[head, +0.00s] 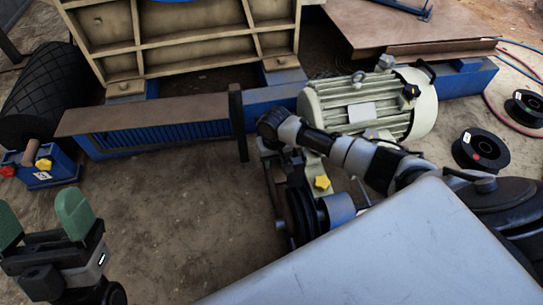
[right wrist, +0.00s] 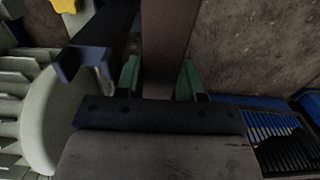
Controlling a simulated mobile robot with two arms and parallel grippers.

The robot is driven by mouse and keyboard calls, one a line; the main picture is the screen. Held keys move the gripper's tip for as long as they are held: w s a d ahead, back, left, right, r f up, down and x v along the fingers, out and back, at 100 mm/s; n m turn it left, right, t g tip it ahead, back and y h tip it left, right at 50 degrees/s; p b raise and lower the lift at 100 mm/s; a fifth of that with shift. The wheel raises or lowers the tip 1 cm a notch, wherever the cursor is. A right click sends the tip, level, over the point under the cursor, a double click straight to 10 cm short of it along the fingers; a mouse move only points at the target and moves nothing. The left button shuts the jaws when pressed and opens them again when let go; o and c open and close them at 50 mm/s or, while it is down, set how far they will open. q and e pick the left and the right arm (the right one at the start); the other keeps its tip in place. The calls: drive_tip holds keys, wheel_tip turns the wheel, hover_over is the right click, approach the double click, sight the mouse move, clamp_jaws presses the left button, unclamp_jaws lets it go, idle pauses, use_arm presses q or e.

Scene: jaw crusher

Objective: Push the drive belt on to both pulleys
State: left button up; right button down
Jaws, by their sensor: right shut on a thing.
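My right gripper (head: 268,130) is in the middle of the head view, beside the motor's left end, with its fingertips hidden there. In the right wrist view its green fingers (right wrist: 159,80) are shut on a flat brown strip (right wrist: 165,35), which looks like the drive belt. The strip's far end and how it sits on the pulleys cannot be seen. A black grooved pulley (head: 300,212) shows below the gripper, beside a blue cylinder (head: 338,208). I cannot make out a second pulley. My left gripper (head: 42,222) is open and empty at the lower left.
The pale green motor (head: 365,103) stands right of the gripper. A blue frame with a brown cover plate (head: 150,115) lies to the left, with a dark upright post (head: 238,122) at its end. Black spools (head: 480,150) lie at the right. Bare floor (head: 170,210) is free at lower left.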

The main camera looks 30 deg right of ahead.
drive_tip(key=d+r+p, duration=0.1)
drive_tip(key=p, duration=0.1)
drive_tip(key=shift+d+r+p, duration=0.1)
drive_tip(key=shift+r+p, duration=0.2)
use_arm(q)
drive_tip(key=w+a+f+g+y+p, duration=0.1)
drive_tip(key=w+f+g+y+p, duration=0.3)
drive_tip(key=f+g, duration=0.8)
drive_tip(key=shift+w+a+n+g+y, duration=0.15)
drive_tip(key=shift+w+n+g+y, duration=0.3)
drive_tip(key=shift+g, duration=0.75)
use_arm(e)
drive_tip(key=shift+s+d+r, duration=0.2)
drive_tip(key=shift+d+r, duration=0.25)
drive_tip(key=shift+d, duration=0.25)
drive_tip(key=shift+s+d+r, duration=0.15)
drive_tip(key=shift+d+r, duration=0.25)
drive_tip(key=shift+d, duration=0.3)
drive_tip(key=c, duration=1.1)
unclamp_jaws()
drive_tip(key=o, duration=0.4)
drive_tip(key=shift+s+d, duration=0.1)
